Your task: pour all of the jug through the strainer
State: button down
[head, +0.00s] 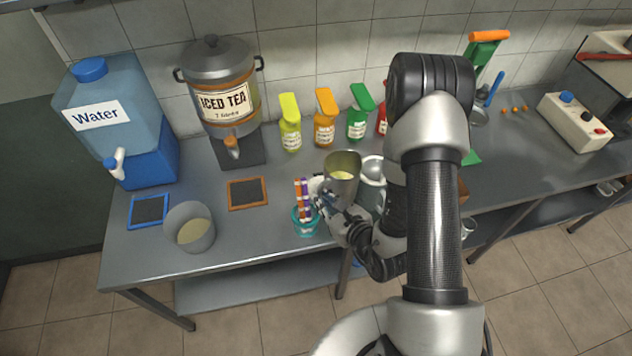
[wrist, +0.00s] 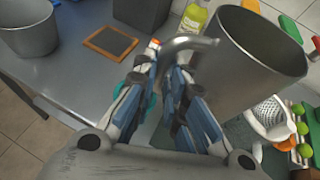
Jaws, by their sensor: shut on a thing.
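A grey metal jug (head: 343,181) with pale yellow liquid inside is held above the bench near its middle. My gripper (head: 326,199) is shut on the jug's handle; in the wrist view the fingers (wrist: 172,85) close around the curved handle beside the jug (wrist: 248,60). The jug looks close to upright, and no liquid is seen leaving it. A white slotted basket, seemingly the strainer (wrist: 268,118), sits to the right of and below the jug in the wrist view. In the head view a white rim (head: 373,168) shows right of the jug, partly hidden by my arm.
A second grey vessel (head: 190,228) with pale liquid stands at the front left. A teal cup (head: 305,222) with coloured sticks is just beside my gripper. Several bottles (head: 324,122), an iced tea urn (head: 222,95) and a water tank (head: 108,110) line the back.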

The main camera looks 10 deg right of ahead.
aim_at(328, 183)
jog(key=r+m+b, duration=0.1)
jog(key=d+r+m+g+y+b, duration=0.1)
jog(key=r, duration=0.1)
jog(key=d+r+m+b, duration=0.1)
jog(key=shift+w+d+r+m+y, duration=0.15)
jog(key=shift+w+r+m+y, duration=0.15)
jog(key=shift+m+y, duration=0.1)
jog(key=shift+w+b, duration=0.1)
jog(key=shift+b, duration=0.65)
jog(key=b, duration=0.2)
jog(key=shift+d+r+g+b, duration=0.2)
jog(key=shift+g+b, duration=0.1)
jog(key=shift+b, duration=0.1)
